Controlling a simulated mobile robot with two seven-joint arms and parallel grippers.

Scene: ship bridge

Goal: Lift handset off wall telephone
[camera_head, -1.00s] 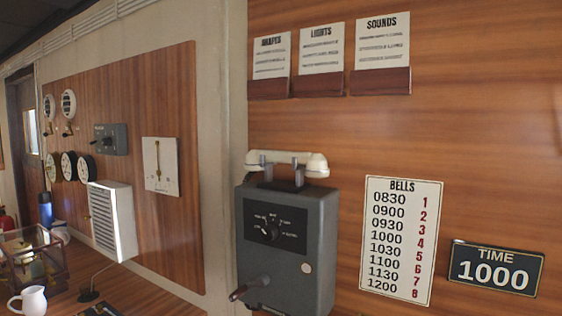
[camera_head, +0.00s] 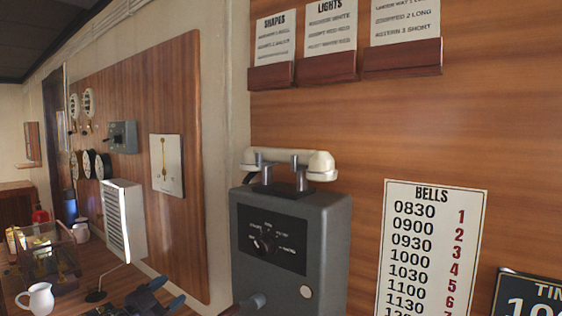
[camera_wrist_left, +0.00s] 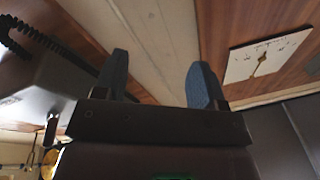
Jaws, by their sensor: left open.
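The wall telephone (camera_head: 325,235) is a grey box with a dial plate on the wood-panelled wall, right of centre in the head view. Its cream handset (camera_head: 285,160) lies level across the two-pronged cradle (camera_head: 285,188) on top. My left gripper (camera_head: 167,294) is at the bottom edge of the head view, lower and left of the telephone, apart from it. Its two blue-grey fingers are spread with nothing between them, as the left wrist view (camera_wrist_left: 160,78) also shows. A dark coiled cord (camera_wrist_left: 40,38) shows at the upper left there. My right gripper is out of view.
A bells sign (camera_head: 430,250) hangs right of the telephone.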

